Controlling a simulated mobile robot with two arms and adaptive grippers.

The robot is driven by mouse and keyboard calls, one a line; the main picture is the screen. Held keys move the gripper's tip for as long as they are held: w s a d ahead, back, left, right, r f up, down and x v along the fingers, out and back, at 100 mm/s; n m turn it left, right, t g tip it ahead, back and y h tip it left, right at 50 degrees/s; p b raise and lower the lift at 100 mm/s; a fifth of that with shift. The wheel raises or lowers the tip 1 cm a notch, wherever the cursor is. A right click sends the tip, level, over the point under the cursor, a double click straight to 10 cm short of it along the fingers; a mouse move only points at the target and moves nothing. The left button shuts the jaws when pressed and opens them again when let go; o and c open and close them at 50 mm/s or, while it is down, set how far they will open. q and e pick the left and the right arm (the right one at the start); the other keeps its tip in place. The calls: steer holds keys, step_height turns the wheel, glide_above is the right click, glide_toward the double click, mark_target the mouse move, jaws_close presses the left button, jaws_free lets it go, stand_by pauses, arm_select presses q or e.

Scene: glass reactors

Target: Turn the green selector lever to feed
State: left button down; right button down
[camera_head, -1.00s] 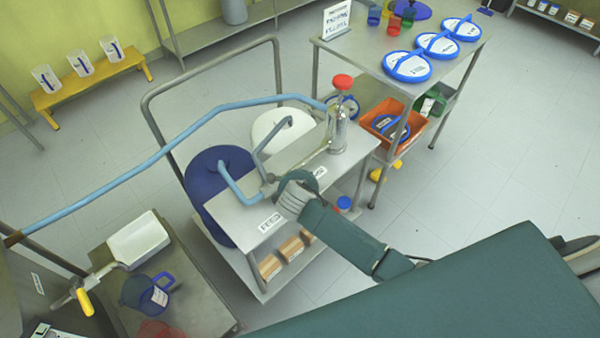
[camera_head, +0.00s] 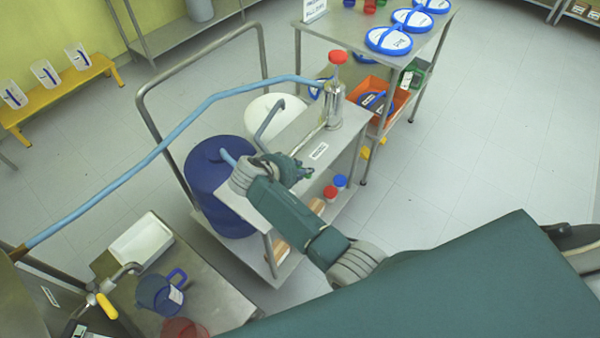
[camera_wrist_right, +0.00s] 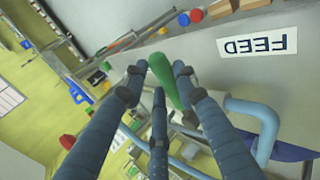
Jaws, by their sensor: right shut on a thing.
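The green selector lever (camera_wrist_right: 163,80) shows between the fingers in the right wrist view. My right gripper (camera_wrist_right: 158,76) is shut on it; the lever's rounded end sticks out past the fingers. In the head view my right gripper (camera_head: 300,174) is over the front top of the steel cart (camera_head: 335,138), with only a bit of green showing beside it. The FEED label (camera_wrist_right: 255,46) appears upside down in the wrist view, beside the gripper; my arm hides it in the head view. The lever's pivot is mostly hidden. My left gripper is out of view.
A pump with a red knob (camera_head: 337,57) stands on the cart, joined to a light blue hose (camera_head: 170,140). A blue drum (camera_head: 218,190) and a white drum (camera_head: 268,112) stand behind. Another label (camera_head: 319,151) lies on the cart top. An orange bin (camera_head: 402,100) is at right.

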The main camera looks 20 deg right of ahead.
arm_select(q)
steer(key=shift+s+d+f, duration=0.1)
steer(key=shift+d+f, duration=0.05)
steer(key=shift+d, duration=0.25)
arm_select(e)
steer(key=shift+s+a+f, duration=0.1)
steer(key=shift+s+a, duration=0.05)
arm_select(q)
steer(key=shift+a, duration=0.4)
arm_select(e)
steer(key=c, duration=1.4)
jaws_free()
steer(key=shift+c, duration=0.2)
steer(key=shift+o, duration=0.5)
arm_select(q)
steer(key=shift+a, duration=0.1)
arm_select(e)
step_height(320, 180, up, 10)
